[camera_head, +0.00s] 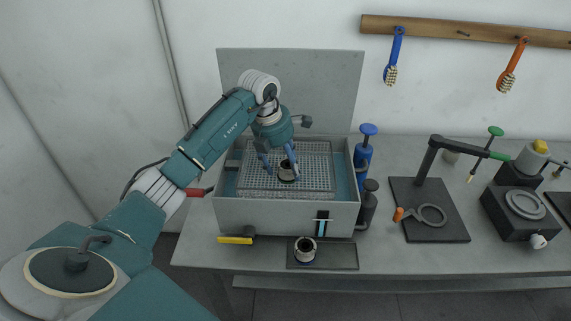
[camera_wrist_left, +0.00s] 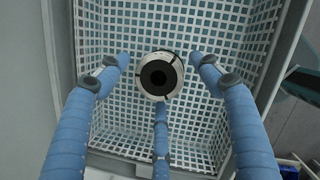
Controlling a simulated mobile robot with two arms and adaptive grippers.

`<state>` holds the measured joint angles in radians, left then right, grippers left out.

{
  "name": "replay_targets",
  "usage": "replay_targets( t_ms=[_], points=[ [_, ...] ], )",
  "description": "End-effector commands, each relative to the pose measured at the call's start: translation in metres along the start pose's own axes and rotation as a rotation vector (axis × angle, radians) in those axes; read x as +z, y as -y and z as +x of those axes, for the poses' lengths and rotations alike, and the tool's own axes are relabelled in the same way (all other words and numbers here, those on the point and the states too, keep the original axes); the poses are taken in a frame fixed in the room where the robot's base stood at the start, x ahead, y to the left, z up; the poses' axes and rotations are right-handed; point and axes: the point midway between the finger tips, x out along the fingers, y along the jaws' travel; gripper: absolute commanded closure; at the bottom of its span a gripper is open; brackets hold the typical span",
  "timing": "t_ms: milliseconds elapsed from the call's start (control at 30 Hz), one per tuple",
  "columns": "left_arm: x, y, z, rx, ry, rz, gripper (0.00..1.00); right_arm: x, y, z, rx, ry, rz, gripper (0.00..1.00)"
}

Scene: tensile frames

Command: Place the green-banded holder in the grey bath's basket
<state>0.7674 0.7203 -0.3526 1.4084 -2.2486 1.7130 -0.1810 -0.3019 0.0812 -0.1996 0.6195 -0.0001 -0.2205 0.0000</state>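A round holder (camera_head: 288,170) with a dark hollow centre is in the wire basket (camera_head: 318,153) of the grey bath (camera_head: 285,214). In the left wrist view the holder (camera_wrist_left: 161,76) shows a white rim and dark bore from above, over the basket mesh (camera_wrist_left: 210,38). My left gripper (camera_head: 279,166) is above it, fingers pointing down around it. Gaps show between the holder and the two side fingers, so the gripper looks open. A second holder (camera_head: 305,250) stands on a dark tray (camera_head: 340,256) before the bath. No green band is clear on either. My right gripper is out of view.
A black stand (camera_head: 431,211) with a ring and a dark device (camera_head: 520,212) are farther right. A grey panel (camera_head: 300,80) rises behind the bath. Brushes hang on the wall.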

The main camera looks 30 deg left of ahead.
Motion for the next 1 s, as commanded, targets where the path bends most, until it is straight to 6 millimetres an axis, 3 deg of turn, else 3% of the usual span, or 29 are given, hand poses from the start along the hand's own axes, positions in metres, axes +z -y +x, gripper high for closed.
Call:
replay_targets(
  t_ms=[267,700,1000],
  points=[
    [0.001,-0.002,-0.017,0.003,0.004,0.001,0.35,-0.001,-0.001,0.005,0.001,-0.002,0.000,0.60],
    [0.001,-0.001,-0.104,0.002,0.003,0.000,0.35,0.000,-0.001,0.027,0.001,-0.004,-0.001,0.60],
    [0.001,0.000,-0.122,0.000,0.001,0.000,0.35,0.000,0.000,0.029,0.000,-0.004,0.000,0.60]
  ],
)
